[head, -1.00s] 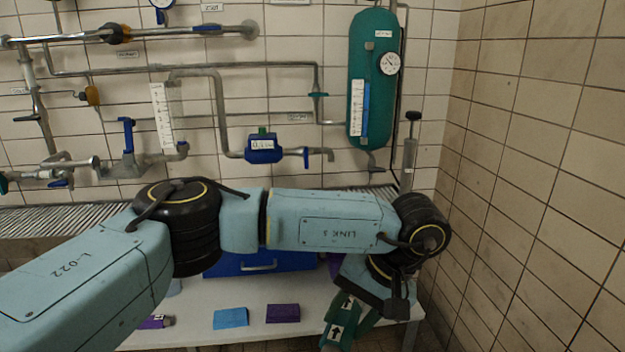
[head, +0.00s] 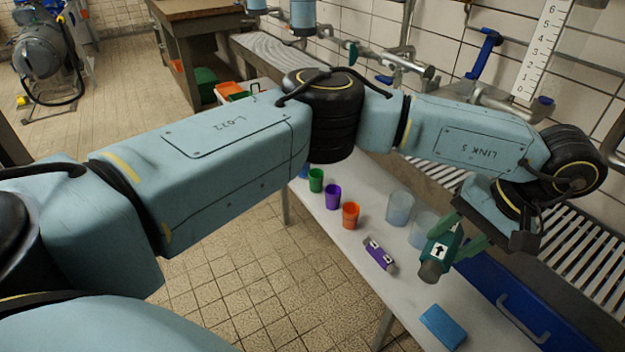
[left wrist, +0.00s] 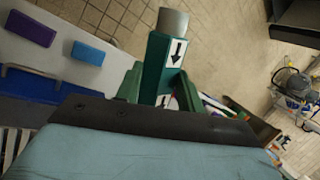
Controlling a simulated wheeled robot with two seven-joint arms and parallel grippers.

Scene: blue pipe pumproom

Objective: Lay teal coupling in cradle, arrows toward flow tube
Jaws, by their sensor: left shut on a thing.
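My left gripper (head: 459,236) is shut on the teal coupling (head: 438,252), held above the white bench. The coupling has a white label with a black arrow and a grey end pointing down and toward the front. In the head view the arrow points up, away from that grey end. In the left wrist view the coupling (left wrist: 157,68) sits between the green fingers (left wrist: 154,88), grey end outward, arrow pointing back toward the gripper. I cannot make out the cradle. A white scale plate (head: 542,48) is on the wall; I cannot tell whether it belongs to the flow tube.
On the bench (head: 405,292) lie a purple labelled part (head: 380,255) and a blue block (head: 442,327). Green (head: 316,180), purple (head: 333,197) and orange (head: 350,215) cups and clear beakers (head: 399,208) stand behind. A blue case (head: 505,300) is at right. Slatted grating runs along the wall.

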